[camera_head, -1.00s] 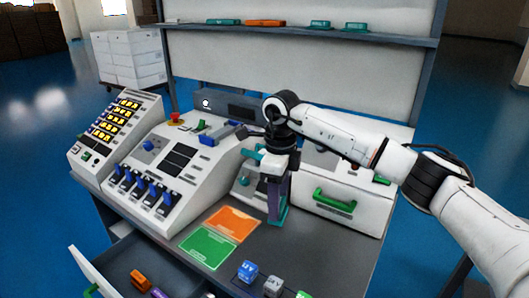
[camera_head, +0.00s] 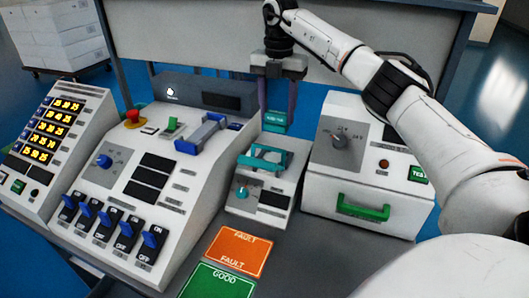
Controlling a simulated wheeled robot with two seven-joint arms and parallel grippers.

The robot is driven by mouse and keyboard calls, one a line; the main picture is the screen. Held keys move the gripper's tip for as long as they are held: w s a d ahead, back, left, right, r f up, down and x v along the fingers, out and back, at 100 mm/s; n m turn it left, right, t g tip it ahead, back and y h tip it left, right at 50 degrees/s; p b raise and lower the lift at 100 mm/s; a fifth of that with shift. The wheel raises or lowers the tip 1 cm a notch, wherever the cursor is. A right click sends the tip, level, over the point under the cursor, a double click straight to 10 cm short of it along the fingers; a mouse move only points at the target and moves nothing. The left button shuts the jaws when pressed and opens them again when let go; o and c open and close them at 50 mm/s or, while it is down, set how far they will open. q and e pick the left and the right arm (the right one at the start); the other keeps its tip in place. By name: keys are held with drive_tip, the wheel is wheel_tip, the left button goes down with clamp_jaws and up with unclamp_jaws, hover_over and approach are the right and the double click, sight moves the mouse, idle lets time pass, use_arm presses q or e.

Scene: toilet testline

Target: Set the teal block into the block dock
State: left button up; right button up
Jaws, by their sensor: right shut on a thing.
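My right gripper (camera_head: 277,112) points down with its two fingers on either side of the teal block (camera_head: 275,121), which carries a pale label. The block shows behind the small white unit in the middle of the bench; its height above the bench is hard to tell. That unit (camera_head: 240,207) has a teal frame or handle (camera_head: 266,158) on top and a teal knob on its front. I cannot tell for sure which part is the block dock. My left gripper is not in view.
A white box with a green handle (camera_head: 363,207) and dial stands right of the small unit. A sloped console (camera_head: 150,175) with blue switches stands left. Orange fault (camera_head: 240,250) and green good (camera_head: 216,283) mats lie in front. A grey panel stands behind.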

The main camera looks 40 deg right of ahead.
drive_tip(key=f+p, duration=0.1)
drive_tip(key=f, duration=0.9)
drive_tip(key=shift+w+f, duration=0.2)
drive_tip(key=shift+f, duration=0.1)
drive_tip(key=o, duration=1.2)
wheel_tip(320, 180, up, 12)
drive_tip(key=shift+r+b, duration=0.1)
drive_tip(key=shift+b, duration=0.5)
